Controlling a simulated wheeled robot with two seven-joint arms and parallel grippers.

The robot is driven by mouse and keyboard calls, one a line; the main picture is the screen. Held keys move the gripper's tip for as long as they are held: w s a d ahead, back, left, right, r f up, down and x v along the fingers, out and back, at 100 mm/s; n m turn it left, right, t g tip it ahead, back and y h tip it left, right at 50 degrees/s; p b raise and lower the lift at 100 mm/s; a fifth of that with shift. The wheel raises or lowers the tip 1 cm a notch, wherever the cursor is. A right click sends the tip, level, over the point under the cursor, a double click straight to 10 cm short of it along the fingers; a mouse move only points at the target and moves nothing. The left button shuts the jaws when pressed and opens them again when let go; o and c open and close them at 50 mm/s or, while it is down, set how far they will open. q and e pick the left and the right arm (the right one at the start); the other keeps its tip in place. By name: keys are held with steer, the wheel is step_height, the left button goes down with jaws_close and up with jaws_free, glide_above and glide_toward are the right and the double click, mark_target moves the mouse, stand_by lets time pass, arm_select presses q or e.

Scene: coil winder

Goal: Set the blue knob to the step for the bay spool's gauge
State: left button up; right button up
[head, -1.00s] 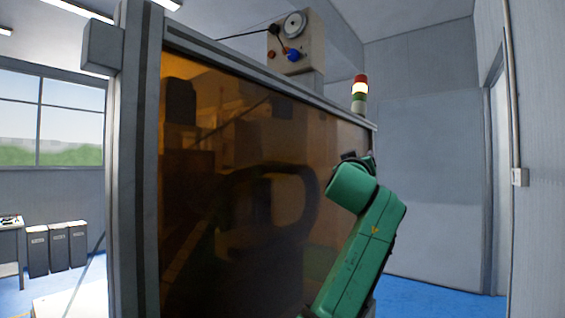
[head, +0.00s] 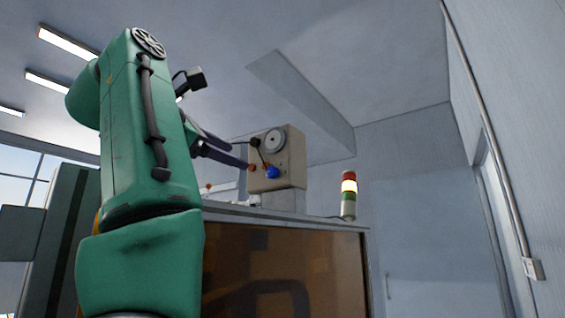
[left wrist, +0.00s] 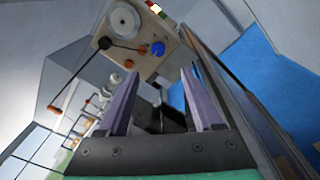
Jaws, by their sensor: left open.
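The blue knob (head: 272,172) sits low on the front of a beige box (head: 292,160) on top of the machine. It also shows in the left wrist view (left wrist: 157,48), beyond my fingertips. A round pale dial (head: 275,141) is above it and a small red knob (head: 252,167) is to its left. My left gripper (head: 240,155) is open and empty, its purple fingers pointing toward the box. In the left wrist view the gripper (left wrist: 160,73) shows a clear gap between the fingers, apart from the knob. I cannot identify the bay spool or its gauge. My right gripper is not in view.
A thin dark rod with a black end (left wrist: 104,43) reaches out from the box on its left side. A lit signal tower (head: 348,195) stands right of the box. The amber-panelled enclosure (head: 340,270) is below. Small white and orange items (left wrist: 82,98) lie left of the fingers.

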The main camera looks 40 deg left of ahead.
arm_select(q)
steer(key=p, duration=0.3)
glide_toward(270, 171)
steer(key=w, duration=0.3)
steer(key=w+p, duration=0.1)
steer(key=w, duration=0.2)
steer(key=w+p, duration=0.1)
steer(key=w, duration=0.2)
steer(key=shift+a, duration=0.35)
steer(key=shift+s, duration=0.3)
jaws_close()
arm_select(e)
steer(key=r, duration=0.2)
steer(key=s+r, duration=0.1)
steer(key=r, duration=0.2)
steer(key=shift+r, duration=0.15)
